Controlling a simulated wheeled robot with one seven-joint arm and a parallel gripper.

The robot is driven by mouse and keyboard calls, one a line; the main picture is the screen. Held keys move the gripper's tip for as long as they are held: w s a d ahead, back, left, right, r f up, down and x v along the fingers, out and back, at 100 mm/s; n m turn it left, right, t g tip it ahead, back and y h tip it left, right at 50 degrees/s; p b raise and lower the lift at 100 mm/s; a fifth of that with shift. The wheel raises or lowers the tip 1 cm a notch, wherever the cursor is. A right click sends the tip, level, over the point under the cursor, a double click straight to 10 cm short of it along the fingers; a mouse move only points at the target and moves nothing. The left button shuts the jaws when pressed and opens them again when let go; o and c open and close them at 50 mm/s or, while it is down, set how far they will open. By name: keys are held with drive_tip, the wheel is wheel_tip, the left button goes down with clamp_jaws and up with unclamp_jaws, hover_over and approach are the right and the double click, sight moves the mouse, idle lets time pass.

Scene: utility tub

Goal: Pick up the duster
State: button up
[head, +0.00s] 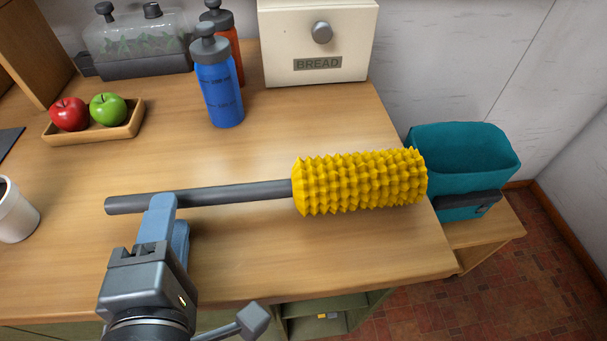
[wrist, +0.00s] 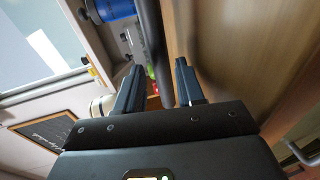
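The duster lies across the wooden counter, with a spiky yellow head (head: 360,182) at the right and a dark grey handle (head: 240,193) reaching left. My gripper (head: 168,215) is at the handle near its left end. One blue-grey finger overlaps the handle in the head view and hides a short part of it. In the wrist view my gripper (wrist: 158,78) has its fingers apart, and the dark handle (wrist: 148,40) runs between and beyond them. Gaps show beside the handle, so the fingers do not look closed on it.
A blue bottle (head: 219,88), an orange bottle (head: 226,38) and a bread box (head: 318,45) stand behind the duster. A fruit tray (head: 95,131) and a white cup (head: 14,212) are at left. A teal bin (head: 462,155) stands beyond the counter's right edge.

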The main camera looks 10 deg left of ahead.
drive_tip(key=shift+x, duration=1.15)
drive_tip(key=c, duration=0.7)
clamp_jaws()
drive_tip(key=shift+r, duration=0.15)
